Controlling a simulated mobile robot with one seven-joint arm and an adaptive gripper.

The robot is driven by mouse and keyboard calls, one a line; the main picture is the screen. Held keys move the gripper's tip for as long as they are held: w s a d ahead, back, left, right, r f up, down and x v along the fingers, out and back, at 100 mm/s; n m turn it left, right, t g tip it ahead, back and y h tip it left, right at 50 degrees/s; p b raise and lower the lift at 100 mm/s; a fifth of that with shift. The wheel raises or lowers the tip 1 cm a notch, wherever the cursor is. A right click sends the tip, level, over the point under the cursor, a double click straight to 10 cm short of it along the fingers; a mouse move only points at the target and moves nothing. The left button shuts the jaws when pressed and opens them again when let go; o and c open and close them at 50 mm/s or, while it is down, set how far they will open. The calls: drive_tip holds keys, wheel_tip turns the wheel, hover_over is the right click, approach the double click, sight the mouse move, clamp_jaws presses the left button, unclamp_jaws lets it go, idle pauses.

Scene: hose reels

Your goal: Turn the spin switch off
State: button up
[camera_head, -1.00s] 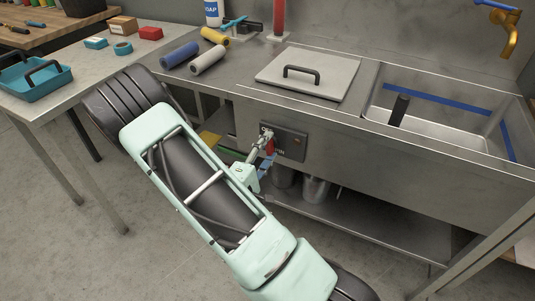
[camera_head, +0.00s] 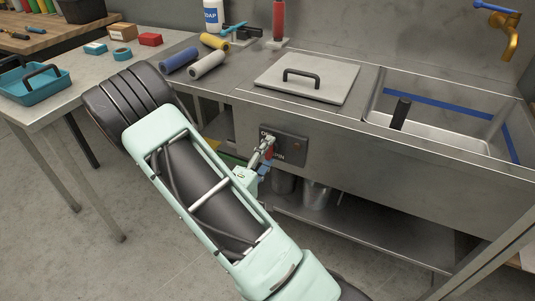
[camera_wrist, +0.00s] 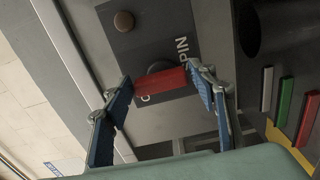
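The spin switch is a red bar handle (camera_wrist: 160,82) on a dark plate (camera_wrist: 125,48) lettered partly "PIN"; the other lettering is mostly covered. In the wrist view my gripper (camera_wrist: 163,86) is open, with one blue-padded finger at each end of the red handle. The fingertips straddle it closely; I cannot tell whether both touch. In the head view my gripper (camera_head: 267,147) is at the dark plate (camera_head: 290,147) on the front of the steel counter (camera_head: 360,155). It hides much of the switch there.
A round brown knob or lamp (camera_wrist: 123,21) sits on the same plate. Above it a lid with a black handle (camera_head: 305,82) lies on the counter, beside a sink basin (camera_head: 435,122). Metal pots (camera_head: 318,190) stand on the shelf below. A side table (camera_head: 60,105) is at left.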

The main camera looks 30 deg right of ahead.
drive_tip(key=shift+o, duration=1.1)
drive_tip(key=v, duration=1.2)
